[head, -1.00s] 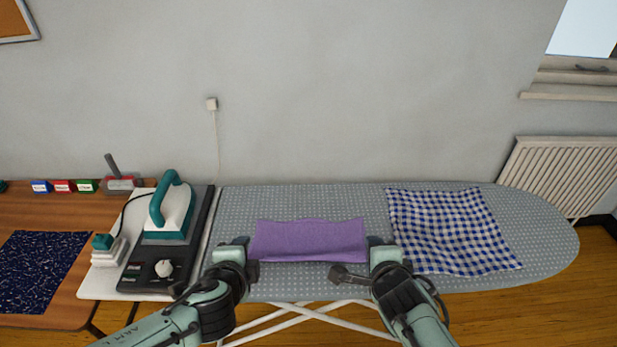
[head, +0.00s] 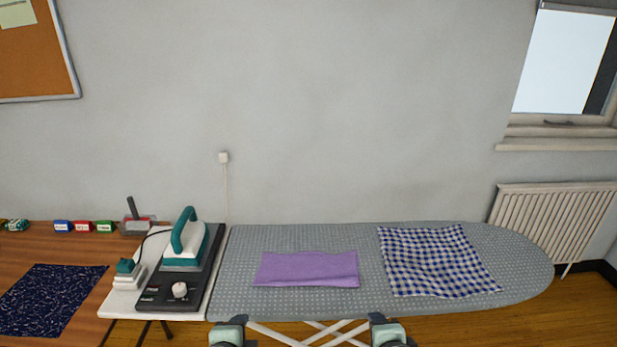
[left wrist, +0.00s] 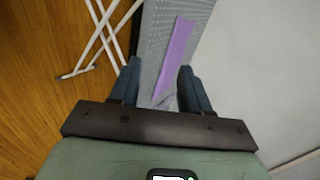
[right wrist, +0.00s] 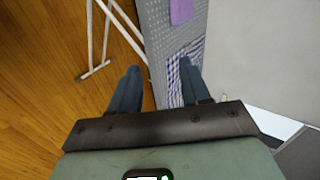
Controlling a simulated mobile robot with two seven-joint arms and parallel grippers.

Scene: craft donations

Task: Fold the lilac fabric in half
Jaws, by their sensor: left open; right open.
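The lilac fabric (head: 307,269) lies on the grey dotted ironing board (head: 300,236) as a flat, wide, narrow rectangle, folded over, with its edges roughly aligned. It also shows in the left wrist view (left wrist: 176,62) and at the top of the right wrist view (right wrist: 181,10). My left gripper (head: 230,322) is at the board's front edge, below and left of the fabric, open and empty. My right gripper (head: 379,320) is at the front edge, below and right of the fabric, open and empty. Neither touches the fabric.
A blue checked cloth (head: 436,262) lies on the board right of the lilac fabric. A teal iron (head: 187,241) stands on a dark base at the left. A wooden table (head: 88,252) holds a dark speckled cloth (head: 52,299) and small coloured boxes. The wall is behind the board.

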